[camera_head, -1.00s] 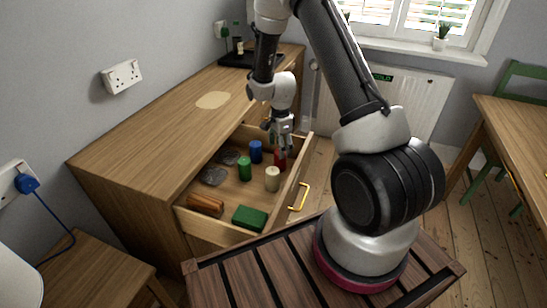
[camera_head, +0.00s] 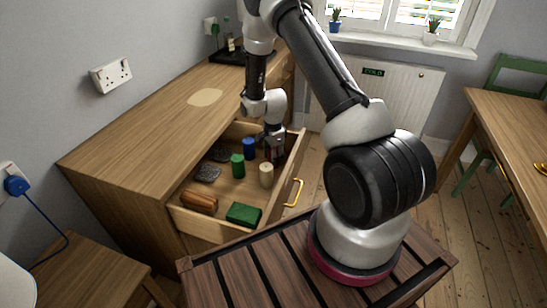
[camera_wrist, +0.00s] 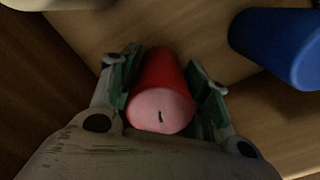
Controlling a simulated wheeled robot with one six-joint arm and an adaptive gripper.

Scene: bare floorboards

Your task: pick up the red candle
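The red candle (camera_wrist: 163,92) stands in the open drawer (camera_head: 232,197), its pale pink top and dark wick facing the wrist camera. My gripper (camera_wrist: 166,82) reaches down into the drawer with one finger on each side of the candle. The fingers are apart, and narrow gaps seem to show between the green pads and the candle. In the head view my gripper (camera_head: 272,150) hides most of the candle. A blue candle (camera_wrist: 280,45) stands to its right in the wrist view; it also shows in the head view (camera_head: 249,148).
A green candle (camera_head: 237,166) and a cream candle (camera_head: 266,175) stand nearby in the drawer. A green box (camera_head: 243,213), a brown object (camera_head: 199,201) and dark patterned discs (camera_head: 207,174) lie there too. The drawer walls surround my gripper closely on the right side.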

